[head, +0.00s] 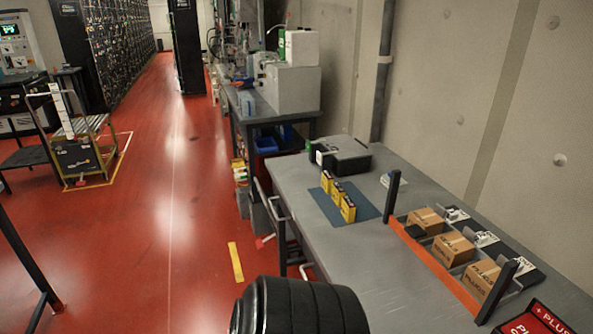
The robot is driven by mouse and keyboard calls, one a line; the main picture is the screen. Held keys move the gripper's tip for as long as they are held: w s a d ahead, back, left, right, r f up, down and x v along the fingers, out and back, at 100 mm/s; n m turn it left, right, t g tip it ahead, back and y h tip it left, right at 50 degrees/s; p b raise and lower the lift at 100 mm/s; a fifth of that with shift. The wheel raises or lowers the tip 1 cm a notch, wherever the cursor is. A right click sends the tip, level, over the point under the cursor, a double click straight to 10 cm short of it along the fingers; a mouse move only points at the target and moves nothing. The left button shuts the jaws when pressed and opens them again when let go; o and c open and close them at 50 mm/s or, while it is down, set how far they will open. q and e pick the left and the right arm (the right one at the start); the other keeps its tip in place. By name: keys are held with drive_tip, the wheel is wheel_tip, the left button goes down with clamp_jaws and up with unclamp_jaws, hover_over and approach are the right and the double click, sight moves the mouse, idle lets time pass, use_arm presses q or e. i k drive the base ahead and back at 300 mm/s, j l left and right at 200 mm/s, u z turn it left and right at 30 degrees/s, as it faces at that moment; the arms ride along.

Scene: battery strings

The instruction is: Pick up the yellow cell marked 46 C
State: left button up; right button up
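Three yellow cells stand in a slanting row on a blue mat (317,197) on the grey workbench: the far one (326,182), the middle one (338,193) and the near one (348,209). They have dark tops or edges, and their markings are too small to read, so I cannot tell which is marked 46 C. Neither of my grippers is in view. A dark rounded part, which may be mine, shows at the bottom.
A black case (346,161) stands behind the mat. An orange-fronted rack (434,266) with posts and several brown boxes is at the right, with a red tray (537,320) near the corner. The bench in front of the mat is bare. Red floor (170,230) lies open at left.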

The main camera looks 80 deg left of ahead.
sight(348, 208)
drive_tip(key=u, duration=2.25)
drive_tip(key=i+j+z, duration=0.1)
drive_tip(key=z, duration=0.3)
drive_tip(key=i+j+z, duration=0.1)
drive_tip(key=j+z, duration=0.4)
drive_tip(key=z, duration=0.35)
